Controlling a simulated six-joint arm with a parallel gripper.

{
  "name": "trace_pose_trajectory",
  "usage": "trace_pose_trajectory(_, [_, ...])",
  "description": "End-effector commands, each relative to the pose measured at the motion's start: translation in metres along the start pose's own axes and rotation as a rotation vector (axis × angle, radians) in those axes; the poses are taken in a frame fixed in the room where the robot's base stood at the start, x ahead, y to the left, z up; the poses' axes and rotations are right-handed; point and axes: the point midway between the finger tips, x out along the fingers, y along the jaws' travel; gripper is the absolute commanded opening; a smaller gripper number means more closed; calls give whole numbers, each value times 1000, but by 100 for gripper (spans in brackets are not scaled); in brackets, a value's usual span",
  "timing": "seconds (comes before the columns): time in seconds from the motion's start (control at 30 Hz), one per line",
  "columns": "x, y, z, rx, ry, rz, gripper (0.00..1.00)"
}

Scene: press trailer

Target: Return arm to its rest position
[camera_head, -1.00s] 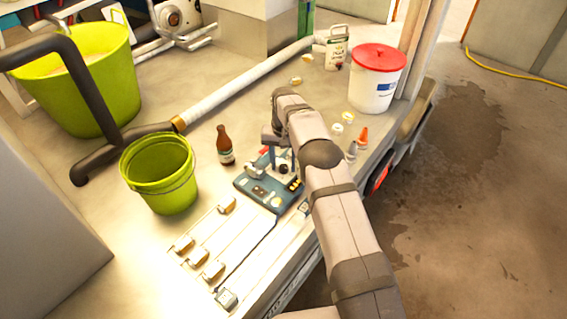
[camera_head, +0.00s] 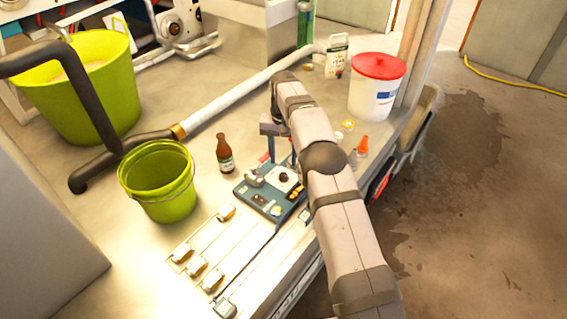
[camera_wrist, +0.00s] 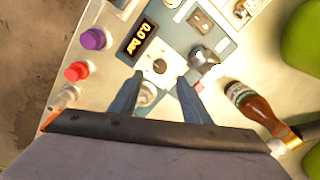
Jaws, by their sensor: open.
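My gripper (camera_head: 283,158) hangs over the blue control box (camera_head: 249,190) in the head view, with its blue fingers pointing down. In the wrist view my gripper (camera_wrist: 157,88) is open, its two fingers spread with nothing held between them. Past the fingertips lie the box's small round knob (camera_wrist: 159,66) and a lit display (camera_wrist: 139,41) that appears to read 0.0. A switch (camera_wrist: 201,22) and a metal fitting (camera_wrist: 203,57) are to their right. The fingers look apart from the box, though the exact gap is hard to judge.
A brown bottle (camera_head: 224,154) and green bucket (camera_head: 160,204) stand left of the box. A white tub with red lid (camera_head: 374,96) and small bottles (camera_head: 361,146) stand right of my arm. A white pipe (camera_head: 240,89) crosses behind. The table's right edge drops to the floor.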

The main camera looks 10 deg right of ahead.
Motion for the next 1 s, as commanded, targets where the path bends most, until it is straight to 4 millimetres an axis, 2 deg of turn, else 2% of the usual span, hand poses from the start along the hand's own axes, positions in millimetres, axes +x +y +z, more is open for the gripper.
trace_pose_trajectory(0.63, [-9, 2, 2, -4, -1, 0, 43])
trace_pose_trajectory(0.83, [-32, 12, 14, -26, 1, 0, 43])
trace_pose_trajectory(1.0, [-58, 28, 39, -60, 1, 0, 43])
